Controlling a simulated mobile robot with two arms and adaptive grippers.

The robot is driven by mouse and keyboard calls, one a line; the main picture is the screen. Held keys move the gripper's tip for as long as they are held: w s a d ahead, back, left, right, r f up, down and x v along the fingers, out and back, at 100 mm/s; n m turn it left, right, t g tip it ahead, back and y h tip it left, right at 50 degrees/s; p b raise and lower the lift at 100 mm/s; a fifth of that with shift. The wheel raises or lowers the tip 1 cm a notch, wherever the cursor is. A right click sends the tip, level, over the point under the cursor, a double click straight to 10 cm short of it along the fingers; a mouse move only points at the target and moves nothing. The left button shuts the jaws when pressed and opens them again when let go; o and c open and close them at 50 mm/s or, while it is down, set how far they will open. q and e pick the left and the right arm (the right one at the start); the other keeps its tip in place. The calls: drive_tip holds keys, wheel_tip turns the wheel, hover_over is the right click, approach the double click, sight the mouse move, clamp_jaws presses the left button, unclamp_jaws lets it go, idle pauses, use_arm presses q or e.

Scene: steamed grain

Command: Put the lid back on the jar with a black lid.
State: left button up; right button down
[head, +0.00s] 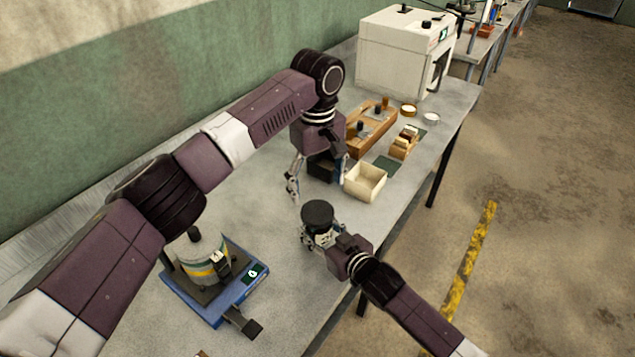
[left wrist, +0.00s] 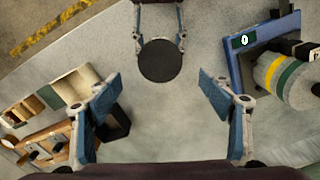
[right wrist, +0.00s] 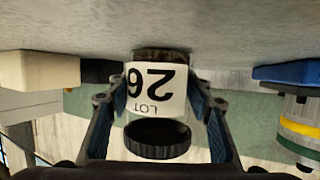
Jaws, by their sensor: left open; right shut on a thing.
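The jar (right wrist: 168,95) has a white label reading LOT 26 and shows upside down in the right wrist view. Its round black lid (right wrist: 157,138) is at its mouth, looking level; I cannot tell whether it is fully seated. The lid also shows from above in the head view (head: 318,213) and the left wrist view (left wrist: 160,60). My right gripper (head: 320,238) is shut on the jar, with a finger on each side. My left gripper (head: 318,186) is open and empty, farther along the bench beyond the jar. Whether the jar's base touches the bench is unclear.
A cream open box (head: 366,182) stands right of my left gripper. A blue device (head: 235,295) with a striped cylinder (head: 203,256) is at the left. A wooden rack (head: 371,128) and white cabinet (head: 400,58) stand farther back. Bare bench surrounds the jar.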

sight(318, 212)
use_arm(q)
drive_tip(key=n, duration=0.4)
drive_tip(key=shift+r, duration=0.15)
wheel_tip(318, 212, down, 8)
drive_tip(key=shift+f, duration=0.1)
idle(0.6)
